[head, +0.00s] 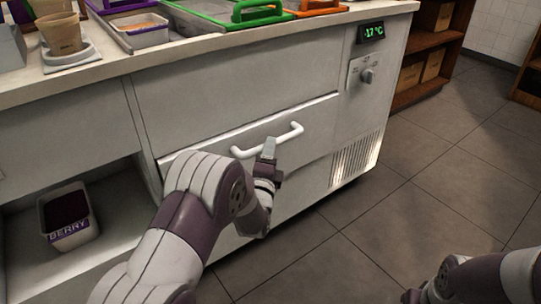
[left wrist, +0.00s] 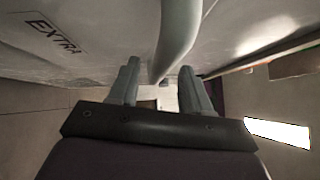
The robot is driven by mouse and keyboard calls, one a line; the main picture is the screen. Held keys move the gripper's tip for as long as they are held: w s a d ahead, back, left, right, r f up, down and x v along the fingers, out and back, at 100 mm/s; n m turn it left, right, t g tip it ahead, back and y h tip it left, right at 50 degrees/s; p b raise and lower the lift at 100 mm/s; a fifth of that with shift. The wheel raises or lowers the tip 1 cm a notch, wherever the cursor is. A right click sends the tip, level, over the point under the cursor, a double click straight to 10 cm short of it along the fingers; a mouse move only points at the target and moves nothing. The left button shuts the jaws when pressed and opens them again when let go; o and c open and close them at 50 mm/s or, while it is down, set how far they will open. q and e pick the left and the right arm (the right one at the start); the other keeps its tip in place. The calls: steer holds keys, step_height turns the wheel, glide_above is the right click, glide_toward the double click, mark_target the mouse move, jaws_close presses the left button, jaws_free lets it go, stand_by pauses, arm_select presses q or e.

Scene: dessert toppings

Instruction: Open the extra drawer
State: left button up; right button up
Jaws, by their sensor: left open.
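The extra drawer (head: 215,150) is a white front in the counter, with a bright strip along its upper edge. I cannot tell whether it stands slightly open. Its white bar handle (head: 252,151) runs across the front. My left gripper (head: 268,149) is at the middle of the handle. In the left wrist view, its two grey fingers (left wrist: 160,68) are apart, and the handle (left wrist: 178,38) runs between them. I cannot tell whether they touch it. The "EXTRA" label (left wrist: 57,37) shows on the drawer front (left wrist: 110,30).
The counter top (head: 110,68) holds trays and cups. An open shelf at the left holds a tub marked "BERRY" (head: 68,215). A temperature display (head: 371,32) and knob (head: 367,75) are at the counter's right. The tiled floor (head: 400,200) in front is clear.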

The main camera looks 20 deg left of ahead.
arm_select(q)
steer(key=shift+w+a+b, duration=0.15)
steer(key=shift+w+b, duration=0.2)
steer(key=shift+w, duration=0.85)
steer(key=shift+w+r, duration=0.25)
jaws_close()
arm_select(e)
steer(key=shift+f, duration=0.65)
arm_select(q)
steer(key=shift+s, duration=0.1)
arm_select(e)
steer(key=shift+s, duration=0.1)
